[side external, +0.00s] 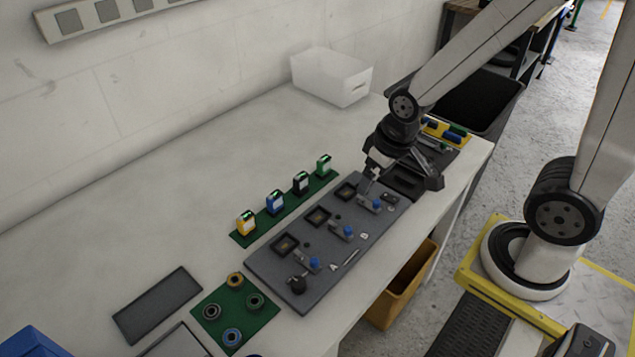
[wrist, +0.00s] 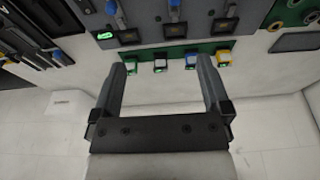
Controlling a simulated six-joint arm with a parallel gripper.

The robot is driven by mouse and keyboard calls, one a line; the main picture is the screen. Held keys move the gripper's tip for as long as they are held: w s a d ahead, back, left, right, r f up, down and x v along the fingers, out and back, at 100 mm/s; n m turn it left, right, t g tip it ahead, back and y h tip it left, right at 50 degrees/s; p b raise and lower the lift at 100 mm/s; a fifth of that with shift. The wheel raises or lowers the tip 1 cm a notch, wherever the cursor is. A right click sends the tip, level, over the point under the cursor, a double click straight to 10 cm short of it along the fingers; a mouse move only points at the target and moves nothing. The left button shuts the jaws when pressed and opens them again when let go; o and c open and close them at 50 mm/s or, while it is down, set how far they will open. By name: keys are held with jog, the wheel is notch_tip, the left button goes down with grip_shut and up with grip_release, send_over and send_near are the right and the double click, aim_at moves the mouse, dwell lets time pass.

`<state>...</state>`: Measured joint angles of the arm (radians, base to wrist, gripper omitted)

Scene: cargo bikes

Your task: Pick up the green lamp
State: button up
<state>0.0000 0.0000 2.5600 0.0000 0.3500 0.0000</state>
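The green lamp (side external: 323,165) stands on a green strip (side external: 262,231), at the end of a row with a black, a blue and a yellow lamp. In the wrist view the green lamp (wrist: 131,66) shows beside the left finger's tip. My gripper (side external: 369,183) is over the far end of the dark grey board, to the right of the green lamp and apart from it. In the wrist view my gripper (wrist: 162,72) has its fingers wide apart with nothing held between them.
The dark grey board (side external: 268,272) with blue-knobbed fixtures lies next to the strip. A green mat (side external: 236,318) with several rings and a dark plate (side external: 157,304) lie in front. The white bench left of the lamps is clear.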

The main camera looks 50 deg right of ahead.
aim_at(327, 163)
dwell(0.3)
